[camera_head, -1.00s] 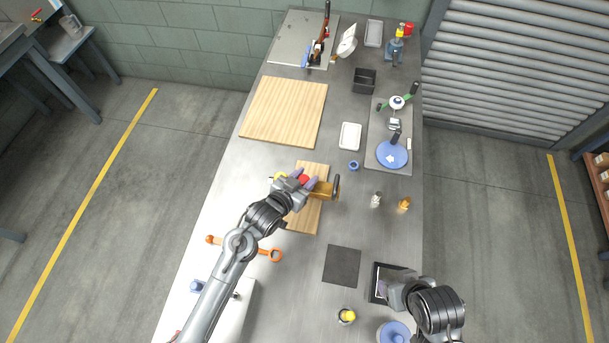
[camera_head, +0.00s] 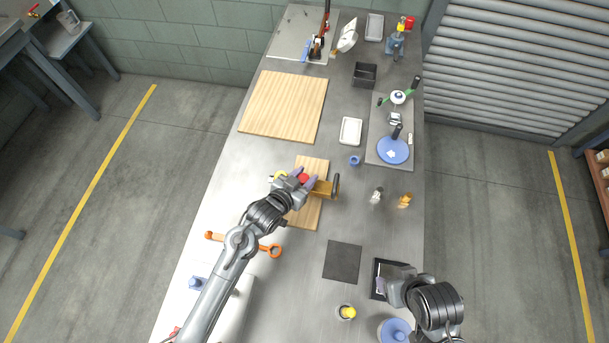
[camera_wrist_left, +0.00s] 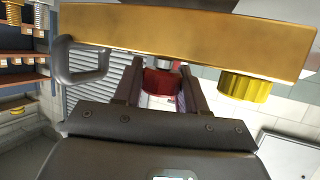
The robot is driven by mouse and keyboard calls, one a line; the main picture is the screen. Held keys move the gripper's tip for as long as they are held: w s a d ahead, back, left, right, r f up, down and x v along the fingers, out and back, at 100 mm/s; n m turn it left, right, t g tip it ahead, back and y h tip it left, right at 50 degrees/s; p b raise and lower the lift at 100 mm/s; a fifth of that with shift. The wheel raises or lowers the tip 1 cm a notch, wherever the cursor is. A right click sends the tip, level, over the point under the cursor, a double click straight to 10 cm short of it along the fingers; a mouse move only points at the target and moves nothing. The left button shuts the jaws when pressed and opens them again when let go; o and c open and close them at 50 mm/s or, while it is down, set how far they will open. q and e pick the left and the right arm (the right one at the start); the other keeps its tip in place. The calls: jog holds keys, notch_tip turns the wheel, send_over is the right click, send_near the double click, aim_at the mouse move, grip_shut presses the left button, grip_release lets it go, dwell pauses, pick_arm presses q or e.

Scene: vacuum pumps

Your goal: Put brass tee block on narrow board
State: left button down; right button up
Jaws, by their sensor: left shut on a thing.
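The brass tee block (camera_head: 323,188) is a bar with a dark loop handle on one end, a red part by the fingers and a yellow knob. My left gripper (camera_head: 304,179) is shut on it over the narrow board (camera_head: 309,211), a light wooden strip. The block's handle end sticks out past the board's right edge. I cannot tell whether it touches the board. In the left wrist view the block (camera_wrist_left: 190,40) spans the top, with the red part between the fingers. My right gripper (camera_head: 384,287) is by a dark tray at the lower right; its fingers are unclear.
A large wooden board (camera_head: 285,106) lies farther back. A white tray (camera_head: 350,131), a blue ring (camera_head: 354,160) and small silver and brass fittings (camera_head: 405,200) are to the right. A dark mat (camera_head: 342,261) lies in front. An orange tool (camera_head: 268,250) lies beside my left arm.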

pick_arm(q)
jog(key=shift+f, duration=0.25)
pick_arm(e)
jog(key=shift+f, duration=0.1)
pick_arm(q)
jog(key=shift+f, duration=0.25)
pick_arm(e)
jog(key=shift+d+f, duration=0.1)
jog(key=shift+f, duration=0.05)
pick_arm(q)
jog(key=c, duration=0.7)
grip_release()
jog(key=shift+c, duration=0.2)
jog(key=shift+o, duration=1)
jog(key=shift+f, duration=0.1)
